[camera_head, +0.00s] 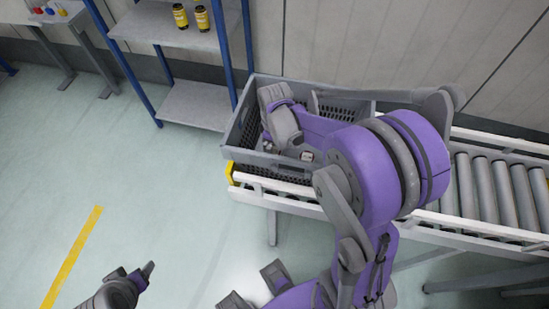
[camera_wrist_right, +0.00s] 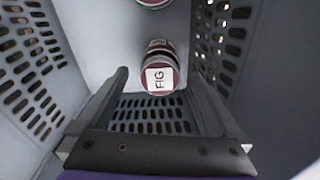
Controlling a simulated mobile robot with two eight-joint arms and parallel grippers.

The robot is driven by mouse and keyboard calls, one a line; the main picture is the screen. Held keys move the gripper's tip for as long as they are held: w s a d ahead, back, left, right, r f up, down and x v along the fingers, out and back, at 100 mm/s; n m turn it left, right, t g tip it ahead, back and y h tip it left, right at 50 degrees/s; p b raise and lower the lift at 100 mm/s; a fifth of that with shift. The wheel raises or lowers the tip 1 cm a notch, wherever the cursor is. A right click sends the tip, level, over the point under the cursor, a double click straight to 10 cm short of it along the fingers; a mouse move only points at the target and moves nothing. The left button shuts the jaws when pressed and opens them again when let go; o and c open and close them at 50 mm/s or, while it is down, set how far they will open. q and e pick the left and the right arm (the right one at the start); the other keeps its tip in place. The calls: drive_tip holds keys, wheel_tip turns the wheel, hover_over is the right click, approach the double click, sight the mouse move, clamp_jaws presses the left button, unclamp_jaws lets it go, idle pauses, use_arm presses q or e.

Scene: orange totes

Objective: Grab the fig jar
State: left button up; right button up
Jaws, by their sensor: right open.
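The fig jar (camera_wrist_right: 160,67) shows in the right wrist view, with a white lid label reading FIG and a dark red rim and body. It is on the grey floor of the crate (camera_head: 240,135). My right gripper (camera_wrist_right: 158,80) is open, with its two fingers on either side of the jar in the picture. I see no contact, and the height gap is hard to tell.
Another jar (camera_wrist_right: 153,3) is partly cut off at the top of the wrist view. Perforated crate walls stand close on both sides. The crate sits on a roller conveyor (camera_head: 490,190). Behind left, a shelf (camera_head: 165,30) holds two yellow-and-black cans (camera_head: 202,18).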

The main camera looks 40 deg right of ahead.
wheel_tip(320, 180, down, 2)
drive_tip(key=shift+f, duration=0.25)
clamp_jaws()
idle(0.4)
